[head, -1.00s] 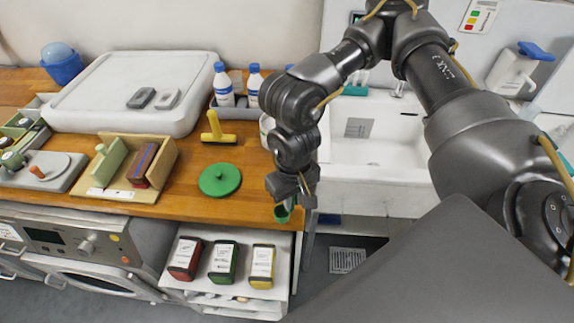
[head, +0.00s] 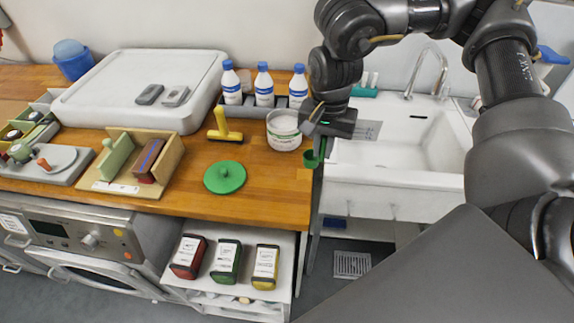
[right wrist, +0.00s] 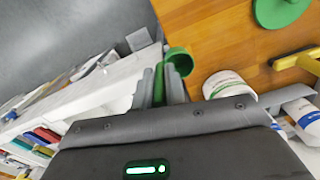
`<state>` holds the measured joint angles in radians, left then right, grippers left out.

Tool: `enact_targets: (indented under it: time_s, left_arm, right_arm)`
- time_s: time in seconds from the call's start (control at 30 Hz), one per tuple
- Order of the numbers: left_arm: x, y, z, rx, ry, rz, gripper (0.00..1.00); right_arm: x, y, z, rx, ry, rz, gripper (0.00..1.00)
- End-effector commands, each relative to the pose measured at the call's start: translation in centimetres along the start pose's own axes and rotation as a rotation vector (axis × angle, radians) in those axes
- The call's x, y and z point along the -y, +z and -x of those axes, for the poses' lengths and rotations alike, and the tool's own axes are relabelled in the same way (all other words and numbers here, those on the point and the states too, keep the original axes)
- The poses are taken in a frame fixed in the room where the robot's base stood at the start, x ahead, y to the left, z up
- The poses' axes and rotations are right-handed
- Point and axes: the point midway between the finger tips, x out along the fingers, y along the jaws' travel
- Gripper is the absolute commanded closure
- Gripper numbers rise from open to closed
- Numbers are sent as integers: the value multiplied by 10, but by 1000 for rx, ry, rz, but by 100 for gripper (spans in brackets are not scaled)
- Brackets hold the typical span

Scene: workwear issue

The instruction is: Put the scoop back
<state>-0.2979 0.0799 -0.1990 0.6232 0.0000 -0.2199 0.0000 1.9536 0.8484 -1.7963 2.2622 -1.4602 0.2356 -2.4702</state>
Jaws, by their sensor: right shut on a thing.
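The green scoop (head: 312,160) is in my right gripper (head: 320,137), which is shut on its handle. In the head view it hangs by the right edge of the wooden worktop, beside the sink. In the right wrist view the scoop (right wrist: 180,60) shows its round cup past the fingertips (right wrist: 160,85). A white tub (head: 284,131) stands on the worktop just left of the gripper; it also shows in the right wrist view (right wrist: 224,84). A round green lid with a knob (head: 225,177) lies on the worktop to the left. My left gripper is not in view.
Blue-capped bottles (head: 264,88) stand in a grey tray behind the tub. A yellow-handled tool (head: 224,124) lies left of it. The white sink (head: 410,150) is on the right. Worktop between lid and tub is clear.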

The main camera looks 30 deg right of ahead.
Motion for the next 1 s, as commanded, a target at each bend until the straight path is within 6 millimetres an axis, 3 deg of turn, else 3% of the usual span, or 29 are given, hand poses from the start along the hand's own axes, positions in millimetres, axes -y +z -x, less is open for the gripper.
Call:
enact_targets:
  time_s: [0.13,0.23,0.4,0.7,1.0]
  left_arm:
    - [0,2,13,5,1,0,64]
    - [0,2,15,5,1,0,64]
    - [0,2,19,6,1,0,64]
    - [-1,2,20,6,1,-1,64]
    - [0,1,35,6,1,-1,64]
  right_arm:
    - [38,-6,-16,4,5,-2,100]
    - [52,-9,-39,5,5,-2,100]
    - [71,-14,-61,2,1,-2,100]
    - [80,-16,-71,1,0,1,100]
    - [82,-16,-102,2,2,0,100]
